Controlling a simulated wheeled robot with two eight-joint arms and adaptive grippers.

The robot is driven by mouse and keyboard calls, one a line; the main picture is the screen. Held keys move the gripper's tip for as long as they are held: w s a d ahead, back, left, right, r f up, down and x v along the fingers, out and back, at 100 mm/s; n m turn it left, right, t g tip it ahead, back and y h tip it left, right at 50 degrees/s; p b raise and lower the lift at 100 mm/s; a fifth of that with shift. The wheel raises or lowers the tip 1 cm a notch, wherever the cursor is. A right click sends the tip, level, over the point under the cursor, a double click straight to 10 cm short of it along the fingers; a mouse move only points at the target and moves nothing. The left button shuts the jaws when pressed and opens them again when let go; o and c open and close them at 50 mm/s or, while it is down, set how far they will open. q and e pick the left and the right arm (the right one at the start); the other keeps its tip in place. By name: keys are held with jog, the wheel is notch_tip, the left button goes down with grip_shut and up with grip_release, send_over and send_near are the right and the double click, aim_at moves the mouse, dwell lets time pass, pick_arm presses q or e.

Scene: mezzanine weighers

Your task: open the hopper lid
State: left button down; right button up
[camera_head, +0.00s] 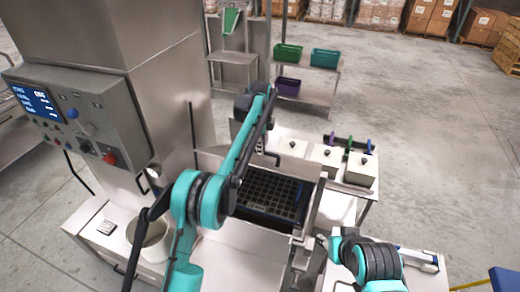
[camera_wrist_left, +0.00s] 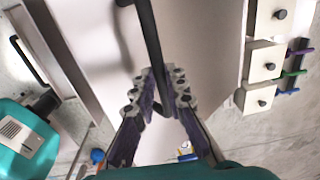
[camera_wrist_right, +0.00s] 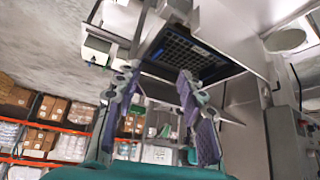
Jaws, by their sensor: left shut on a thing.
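The hopper (camera_head: 310,205) stands open to view in the head view, with a black grid (camera_head: 262,197) showing inside a dark blue frame. The grid also shows in the right wrist view (camera_wrist_right: 190,52). In the left wrist view my left gripper (camera_wrist_left: 158,92) is shut on a black bar handle (camera_wrist_left: 147,30) in front of a broad pale panel (camera_wrist_left: 205,50), which looks like the hopper lid. In the head view my left arm crosses in front of the hopper and hides part of it. My right gripper (camera_wrist_right: 155,85) is open and empty, below the hopper's near side.
A control box (camera_head: 80,115) with a screen and red button hangs on the metal column at left. Pale lidded bins (camera_head: 290,147) stand behind the hopper. A rack holds coloured crates (camera_head: 325,58). The floor at right is clear.

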jog(key=c, duration=0.5)
jog(key=shift+w+a+n, duration=0.1)
jog(key=shift+w+n, duration=0.05)
jog(key=shift+n, duration=0.15)
grip_shut()
jog(key=w+a+f+n+t+h, duration=0.1)
jog(key=w+a+n+h, duration=0.1)
jog(key=w+a+n, duration=0.55)
jog(key=w+a+f+n+h, duration=0.15)
jog(key=w+n, duration=0.35)
jog(key=n, duration=0.6)
jog(key=w+a+f+n+t, duration=0.2)
jog(key=a+n, duration=0.5)
jog(key=w+a+f+n+t, duration=0.2)
jog(key=a+n+t, duration=0.1)
jog(key=a+n, duration=0.4)
jog(key=w+d, duration=0.2)
jog(key=w, duration=0.8)
jog(key=shift+w+d+f+m+h, duration=0.35)
